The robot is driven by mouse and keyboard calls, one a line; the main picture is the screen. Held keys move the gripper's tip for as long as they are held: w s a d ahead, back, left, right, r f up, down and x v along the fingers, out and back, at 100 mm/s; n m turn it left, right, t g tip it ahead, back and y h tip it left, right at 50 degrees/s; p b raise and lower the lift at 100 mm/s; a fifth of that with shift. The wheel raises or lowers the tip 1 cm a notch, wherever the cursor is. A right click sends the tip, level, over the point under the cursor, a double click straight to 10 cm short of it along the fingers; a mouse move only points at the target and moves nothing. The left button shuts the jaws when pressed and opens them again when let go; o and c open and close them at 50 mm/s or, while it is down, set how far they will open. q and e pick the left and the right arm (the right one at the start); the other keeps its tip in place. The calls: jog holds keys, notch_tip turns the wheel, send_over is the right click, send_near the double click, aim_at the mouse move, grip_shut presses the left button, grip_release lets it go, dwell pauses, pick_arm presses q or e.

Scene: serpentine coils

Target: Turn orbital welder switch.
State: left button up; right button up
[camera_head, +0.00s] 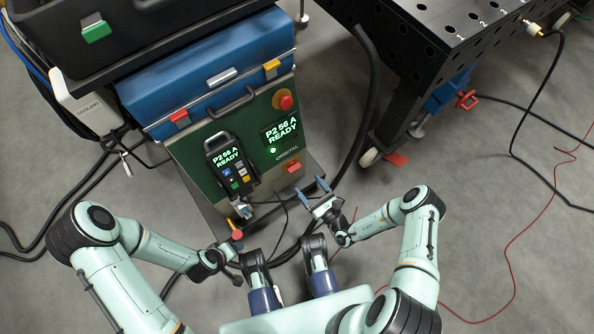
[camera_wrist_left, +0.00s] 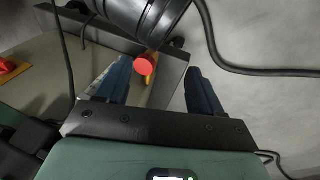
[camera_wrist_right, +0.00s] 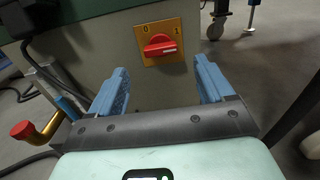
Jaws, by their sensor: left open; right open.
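The orbital welder (camera_head: 198,172) is a green-fronted box with a lit screen (camera_head: 282,133) reading "P256A READY". Its red switch (camera_head: 292,166) is low on the front's right side. In the right wrist view, the switch handle (camera_wrist_right: 160,46) lies roughly horizontal on a yellow plate marked 0 at left and 1 at right. My right gripper (camera_head: 317,187) is open and empty, in front of the switch and apart from it; its fingers straddle the switch's lower area in the right wrist view. My left gripper (camera_wrist_left: 158,75) is open, with a red-capped brass fitting (camera_wrist_left: 145,66) seen between its fingers.
A handheld pendant (camera_head: 231,165) hangs on the welder's front left. A red emergency button (camera_head: 285,102) is above the screen. A blue case (camera_head: 215,75) lies on top. A black perforated table (camera_head: 440,40) stands at right. Dark hoses cross the floor near my arms.

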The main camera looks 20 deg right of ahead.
aim_at(296, 170)
jog(key=b+x, duration=0.1)
jog(key=x, duration=0.5)
jog(key=shift+w+f, duration=0.1)
jog(key=shift+w, duration=0.15)
pick_arm(q)
jog(key=shift+w+a+f+b, duration=0.1)
jog(key=shift+w+a+f, duration=0.1)
jog(key=shift+f, duration=0.25)
jog(key=shift+w+a+f+b, duration=0.15)
jog(key=shift+a+f, duration=0.1)
jog(key=shift+f, duration=0.15)
jog(key=shift+w+a+f+b, duration=0.1)
jog(key=shift+w+a+f, duration=0.1)
jog(key=shift+f, duration=0.25)
pick_arm(e)
jog(key=shift+x, duration=0.75)
jog(key=c, duration=1)
